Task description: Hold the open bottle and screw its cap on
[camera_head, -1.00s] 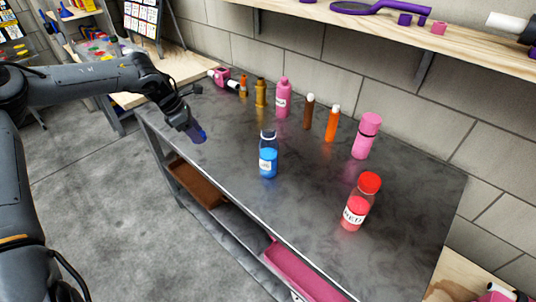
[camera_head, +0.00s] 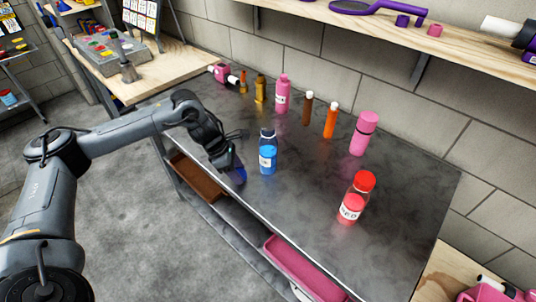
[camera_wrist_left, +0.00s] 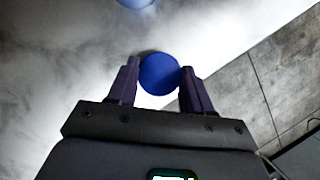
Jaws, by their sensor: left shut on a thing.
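A clear bottle with blue liquid and a white label (camera_head: 267,158) stands upright on the dark grey table (camera_head: 310,215); its top looks dark blue. My left gripper (camera_head: 238,174) is just left of this bottle and slightly nearer the front, low by the table's front edge, apart from the bottle. In the left wrist view, the left gripper (camera_wrist_left: 159,82) is shut on a round blue cap (camera_wrist_left: 159,73) between its purple fingers. Part of another blue round thing shows at the top edge of that view. My right gripper is not in view.
A red bottle with a red cap (camera_head: 356,198) stands at the right front. Several bottles, including a pink one (camera_head: 282,93), an orange one (camera_head: 330,121) and a pink flask (camera_head: 363,134), stand along the back by the wall. Table between blue and red bottles is clear.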

